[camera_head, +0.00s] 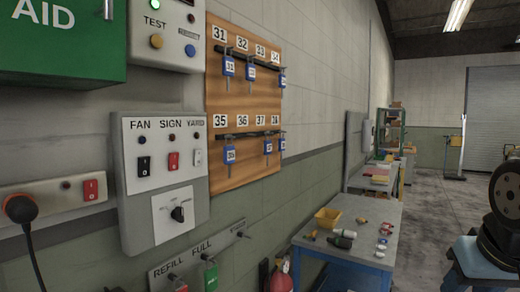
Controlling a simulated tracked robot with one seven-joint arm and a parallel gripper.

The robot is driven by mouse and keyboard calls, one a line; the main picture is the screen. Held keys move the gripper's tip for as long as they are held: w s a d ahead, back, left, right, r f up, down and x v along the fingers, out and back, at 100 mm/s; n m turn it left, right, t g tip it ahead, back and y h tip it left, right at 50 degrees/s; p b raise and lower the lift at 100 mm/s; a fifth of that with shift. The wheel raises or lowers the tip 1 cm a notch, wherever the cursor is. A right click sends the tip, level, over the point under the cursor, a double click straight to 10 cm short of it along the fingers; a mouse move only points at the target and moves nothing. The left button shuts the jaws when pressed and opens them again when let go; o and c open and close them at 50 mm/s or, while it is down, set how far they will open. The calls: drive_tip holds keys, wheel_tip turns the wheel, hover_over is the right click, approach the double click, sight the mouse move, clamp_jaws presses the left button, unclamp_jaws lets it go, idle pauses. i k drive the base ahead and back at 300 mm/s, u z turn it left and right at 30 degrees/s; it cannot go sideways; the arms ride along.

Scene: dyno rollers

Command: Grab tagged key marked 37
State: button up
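A wooden key board (245,98) hangs on the wall left of the picture's middle, with two dark hook rails. Keys with blue tags hang on both rails. In the lower row, one blue-tagged key (267,147) hangs below and slightly right of the printed label 37 (259,120); the number on its tag is too small to read. The place by label 36 looks empty. In the upper row, keys hang by 31, 32 and 34. My gripper is not in view.
A switch panel (160,150) juts out left of the board. Below is a labelled hook rail (195,265). A dark wheel (506,200) is at the right. Floor shows between.

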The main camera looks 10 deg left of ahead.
sight(268, 145)
drive_tip(key=z, duration=0.05)
drive_tip(key=i, duration=1)
drive_tip(key=u, duration=0.1)
